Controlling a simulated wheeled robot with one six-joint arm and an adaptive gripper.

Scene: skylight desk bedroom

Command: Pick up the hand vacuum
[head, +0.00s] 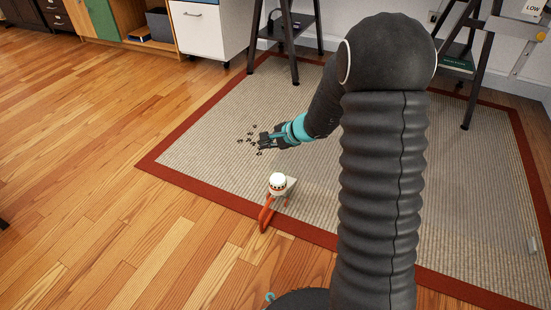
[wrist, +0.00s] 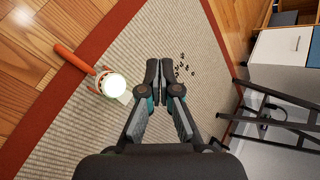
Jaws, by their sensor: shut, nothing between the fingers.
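The hand vacuum, white with an orange handle (head: 278,184), sits at the near red border of the rug in the head view. Its handle points toward the wood floor. In the wrist view the hand vacuum (wrist: 114,86) is left of the fingers, its round white top very bright. My gripper (head: 263,141) is over the rug, beyond the hand vacuum and apart from it. In the wrist view my gripper (wrist: 160,66) has its fingertips together, with nothing between them.
Several small dark bits (head: 251,139) lie on the grey rug (head: 215,165) near my gripper. Black trestle legs (head: 287,45) and a white drawer cabinet (head: 200,30) stand at the back. The wood floor (head: 90,140) at left is clear.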

